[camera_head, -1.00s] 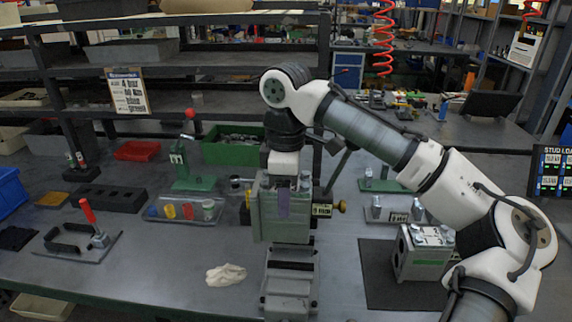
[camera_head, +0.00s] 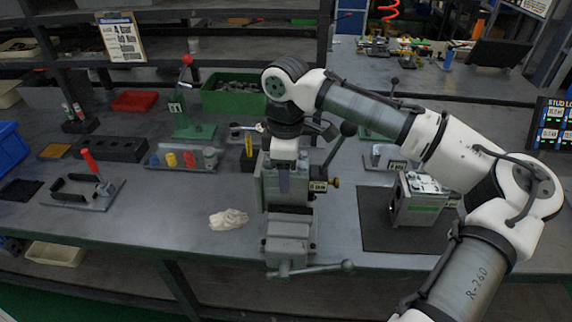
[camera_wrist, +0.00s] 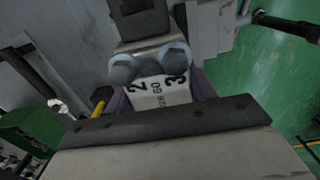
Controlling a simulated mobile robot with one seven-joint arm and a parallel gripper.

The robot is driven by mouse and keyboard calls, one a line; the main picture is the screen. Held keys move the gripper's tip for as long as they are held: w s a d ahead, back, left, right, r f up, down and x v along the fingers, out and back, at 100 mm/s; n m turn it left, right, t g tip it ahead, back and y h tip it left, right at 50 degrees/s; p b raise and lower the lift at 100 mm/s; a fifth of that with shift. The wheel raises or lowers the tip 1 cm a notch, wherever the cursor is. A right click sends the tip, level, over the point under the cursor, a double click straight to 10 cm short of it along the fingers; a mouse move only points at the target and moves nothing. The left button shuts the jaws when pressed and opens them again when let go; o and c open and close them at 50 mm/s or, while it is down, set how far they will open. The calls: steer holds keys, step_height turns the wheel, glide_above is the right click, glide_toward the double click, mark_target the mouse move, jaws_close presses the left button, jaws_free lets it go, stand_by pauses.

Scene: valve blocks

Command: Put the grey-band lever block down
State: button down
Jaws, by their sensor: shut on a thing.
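My gripper (camera_head: 284,180) points down and is shut on a grey lever block (camera_head: 268,192). One finger covers part of the block's near face. The block has a brass knob and a small label plate on its right side, and a dark lever slants up right behind it. It is upright over the grey vise (camera_head: 288,246); I cannot tell whether it touches the vise. In the wrist view, the block's top (camera_wrist: 162,92) shows two round bolts and a numbered white plate between my fingers. I cannot make out its grey band.
A similar block with a green band (camera_head: 418,206) stands on a dark mat (camera_head: 376,232) to the right. A crumpled cloth (camera_head: 228,219) lies left of the vise. A rack with coloured pieces (camera_head: 184,160) and a red-handled tool (camera_head: 92,165) are farther left.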

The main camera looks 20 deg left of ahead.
steer(key=c, duration=0.5)
jaws_free()
step_height(320, 180, up, 12)
steer(key=shift+r+b, duration=0.1)
steer(key=shift+b, duration=0.5)
